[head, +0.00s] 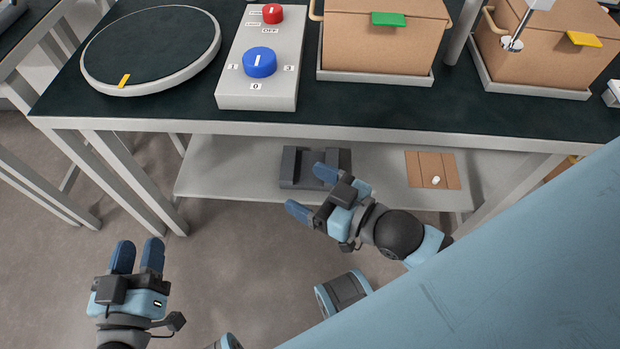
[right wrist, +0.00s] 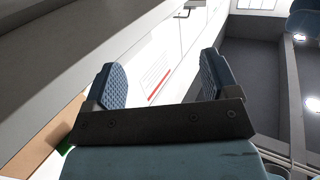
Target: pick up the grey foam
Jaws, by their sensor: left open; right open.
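The grey foam (head: 296,166), a dark grey block with a recess, lies on the lower shelf (head: 230,175) under the bench. My right gripper (head: 311,192) is open and empty. In the head view it overlaps the foam's front right part and hides some of it; I cannot tell whether they touch. In the right wrist view its two blue padded fingers (right wrist: 165,76) stand wide apart with nothing between them, and the foam cannot be made out there. My left gripper (head: 138,250) is open and empty, over the floor at the lower left, well away from the foam.
The dark bench top (head: 200,115) overhangs the shelf. It carries a round turntable (head: 150,50), a control box (head: 258,88) with red and blue knobs, and two cardboard boxes (head: 380,45) on trays. A brown board (head: 420,172) lies right of the foam. The shelf's left part is clear.

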